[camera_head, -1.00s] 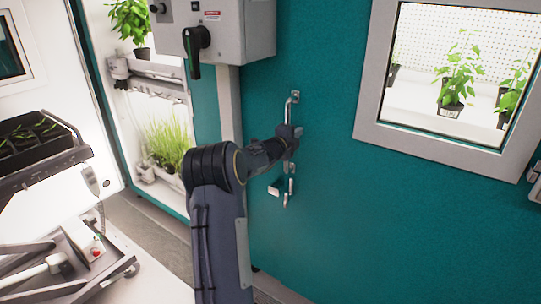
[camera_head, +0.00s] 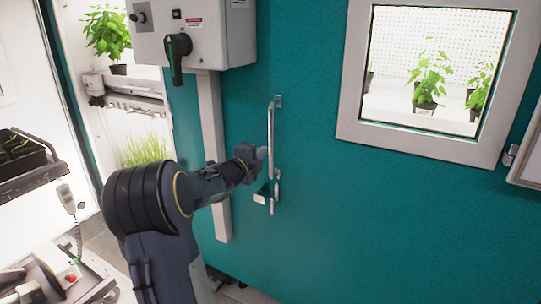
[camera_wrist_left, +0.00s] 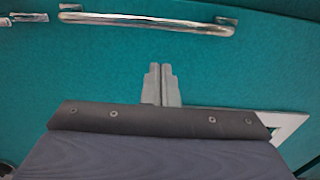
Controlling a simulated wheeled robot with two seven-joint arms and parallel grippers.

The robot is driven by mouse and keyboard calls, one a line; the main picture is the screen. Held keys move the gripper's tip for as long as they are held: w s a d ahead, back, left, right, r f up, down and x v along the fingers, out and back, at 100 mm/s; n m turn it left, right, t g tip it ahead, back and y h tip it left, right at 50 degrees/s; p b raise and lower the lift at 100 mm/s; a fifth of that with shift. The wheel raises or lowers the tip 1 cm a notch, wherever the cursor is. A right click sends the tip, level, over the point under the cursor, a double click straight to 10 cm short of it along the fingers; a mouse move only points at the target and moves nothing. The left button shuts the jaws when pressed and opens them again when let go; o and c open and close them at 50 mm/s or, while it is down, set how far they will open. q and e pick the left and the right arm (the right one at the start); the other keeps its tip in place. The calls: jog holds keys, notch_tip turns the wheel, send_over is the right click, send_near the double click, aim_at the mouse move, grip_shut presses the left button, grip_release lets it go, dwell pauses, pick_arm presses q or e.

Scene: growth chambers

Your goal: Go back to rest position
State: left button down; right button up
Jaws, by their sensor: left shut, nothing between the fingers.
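The teal chamber door (camera_head: 320,215) stands in front of me with a vertical metal handle (camera_head: 271,140) and a latch (camera_head: 268,194) below it. My left gripper (camera_head: 261,154) is just left of the handle in the head view, and contact cannot be told there. In the left wrist view my left gripper's fingers (camera_wrist_left: 161,84) are together with nothing between them. The handle (camera_wrist_left: 145,24) runs across the top of that view, apart from the fingertips. My right gripper is not in view.
A grey control box (camera_head: 192,32) with a black switch juts out above my left arm. An open chamber with plants (camera_head: 110,35) is at left. A cart (camera_head: 70,275) and a seedling tray (camera_head: 22,158) stand at far left. A window (camera_head: 435,70) is at right.

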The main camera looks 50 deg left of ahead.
pick_arm(q)
jog(key=s+d+n+g, duration=0.2)
jog(key=s+d+n, duration=0.25)
jog(key=d, duration=0.25)
jog(key=s+d+n+g, duration=0.3)
jog(key=d+n, duration=0.3)
jog(key=d, duration=0.2)
jog(key=s+d+f+n+g+h, duration=0.3)
jog(key=s+d+f, duration=0.3)
jog(key=s+d, duration=0.4)
jog(key=s+d+f+n+g+h, duration=0.3)
jog(key=s+d+f+h, duration=0.2)
jog(key=s+d, duration=0.5)
jog(key=d+f, duration=0.1)
jog(key=d, duration=0.3)
jog(key=shift+s+f+g+h, duration=0.15)
jog(key=shift+f+g+h, duration=0.15)
jog(key=shift+f+h, duration=0.1)
jog(key=shift+s, duration=0.1)
